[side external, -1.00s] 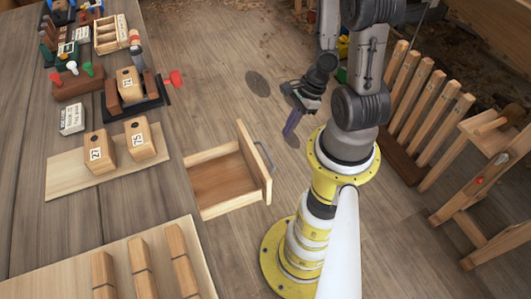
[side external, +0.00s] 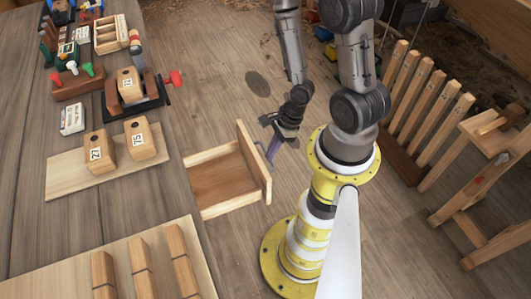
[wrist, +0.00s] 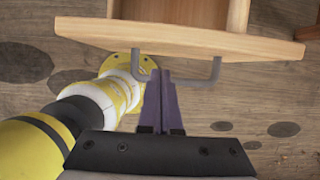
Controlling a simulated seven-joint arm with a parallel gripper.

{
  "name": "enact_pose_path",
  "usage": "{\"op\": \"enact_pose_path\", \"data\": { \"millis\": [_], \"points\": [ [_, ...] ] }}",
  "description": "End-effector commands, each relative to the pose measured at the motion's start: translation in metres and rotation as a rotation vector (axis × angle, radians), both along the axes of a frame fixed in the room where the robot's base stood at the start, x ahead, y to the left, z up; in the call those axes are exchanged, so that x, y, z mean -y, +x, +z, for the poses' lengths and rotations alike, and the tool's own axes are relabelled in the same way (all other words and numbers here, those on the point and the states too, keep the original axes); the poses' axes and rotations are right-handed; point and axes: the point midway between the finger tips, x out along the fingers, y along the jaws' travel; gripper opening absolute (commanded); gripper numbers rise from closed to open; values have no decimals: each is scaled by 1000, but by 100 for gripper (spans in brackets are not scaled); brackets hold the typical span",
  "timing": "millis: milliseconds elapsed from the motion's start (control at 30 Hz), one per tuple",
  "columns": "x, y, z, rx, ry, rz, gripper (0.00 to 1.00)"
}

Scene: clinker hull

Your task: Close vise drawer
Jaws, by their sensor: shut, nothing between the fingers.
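The wooden drawer (side external: 222,181) sticks out open and empty from the right side of the bench. Its front panel (side external: 254,163) faces my arm. In the wrist view the drawer front (wrist: 190,38) spans the top, with a grey bar handle (wrist: 216,72) below it. My gripper (side external: 272,155) is shut and empty, just outside the drawer front. In the wrist view my gripper's purple fingers (wrist: 161,76) point at the panel, between the handle's two ends. I cannot tell whether the fingertips touch the handle or panel. The vise (side external: 132,92) sits on the bench above the drawer, holding a block.
The bench (side external: 60,235) carries blocks on a board (side external: 70,180), and tools at the far end. A rack of wooden posts (side external: 425,105) and a wooden stand (side external: 480,200) are to the right. The floor beyond the drawer is clear.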

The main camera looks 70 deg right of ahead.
Motion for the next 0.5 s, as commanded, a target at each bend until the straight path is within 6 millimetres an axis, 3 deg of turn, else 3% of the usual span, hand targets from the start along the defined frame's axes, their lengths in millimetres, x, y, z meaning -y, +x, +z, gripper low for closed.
{"op": "enact_pose_path", "data": {
  "millis": [500],
  "points": [
    [-12,13,0,2,-1,-1,0]
  ]
}}
